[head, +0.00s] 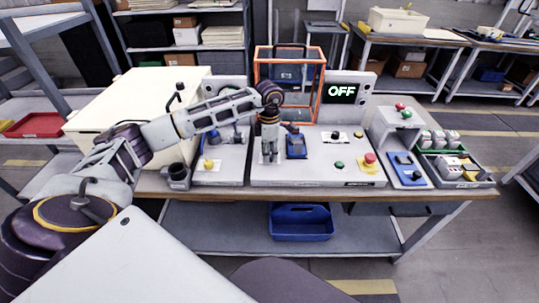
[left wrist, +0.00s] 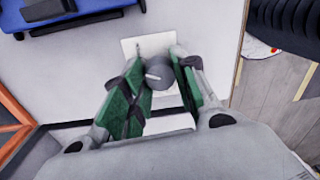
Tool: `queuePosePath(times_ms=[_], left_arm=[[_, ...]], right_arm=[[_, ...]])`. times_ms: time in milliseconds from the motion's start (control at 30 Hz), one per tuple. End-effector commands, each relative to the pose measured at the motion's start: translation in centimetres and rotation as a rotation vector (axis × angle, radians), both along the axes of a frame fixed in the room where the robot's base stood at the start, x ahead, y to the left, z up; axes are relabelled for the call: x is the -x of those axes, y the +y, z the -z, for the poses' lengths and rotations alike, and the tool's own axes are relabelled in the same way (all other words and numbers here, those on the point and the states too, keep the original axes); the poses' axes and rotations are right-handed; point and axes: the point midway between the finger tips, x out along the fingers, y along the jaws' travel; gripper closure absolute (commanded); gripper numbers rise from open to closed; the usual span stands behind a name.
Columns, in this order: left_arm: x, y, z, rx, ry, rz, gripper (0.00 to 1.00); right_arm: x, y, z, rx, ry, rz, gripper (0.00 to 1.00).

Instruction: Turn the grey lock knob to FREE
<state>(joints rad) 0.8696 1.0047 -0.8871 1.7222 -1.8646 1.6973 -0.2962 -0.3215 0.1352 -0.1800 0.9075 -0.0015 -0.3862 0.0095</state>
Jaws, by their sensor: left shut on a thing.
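The grey lock knob (left wrist: 160,73) shows in the left wrist view as a round grey cap with a pale pointer mark, on a white plate (left wrist: 146,44). The mark points roughly to the left. My left gripper (head: 269,157) reaches straight down onto the console (head: 315,173) in the head view. Its green-padded fingers (left wrist: 158,76) stand on both sides of the knob and are shut on it. In the head view the gripper hides the knob. No FREE lettering can be read. My right gripper is not in view.
A blue device (head: 296,145) sits just right of my gripper. An orange frame (head: 289,55) and a display (head: 342,91) reading OFF stand behind. A red button (head: 370,158) and green button (head: 339,165) are to the right. A blue bin (head: 301,222) sits on the lower shelf.

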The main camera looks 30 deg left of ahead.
Motion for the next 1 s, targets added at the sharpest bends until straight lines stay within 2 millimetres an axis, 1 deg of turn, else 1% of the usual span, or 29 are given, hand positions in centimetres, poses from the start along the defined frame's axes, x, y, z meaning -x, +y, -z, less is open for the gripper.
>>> queuePosePath(times_ms=[267,500,700,1000], left_arm=[[-0.1,0.1,0.0,-0.001,-0.001,0.197,0.95],[-0.1,0.1,0.0,-0.002,-0.002,0.308,0.95],[-0.1,0.1,0.0,-0.002,-0.001,0.350,0.95],[-0.1,0.1,-0.1,-0.002,-0.001,0.358,0.95]], right_arm=[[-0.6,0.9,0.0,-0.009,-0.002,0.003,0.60],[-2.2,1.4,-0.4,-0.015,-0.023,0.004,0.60],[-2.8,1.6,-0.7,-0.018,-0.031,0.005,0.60],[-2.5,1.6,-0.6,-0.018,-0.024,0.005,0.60]])
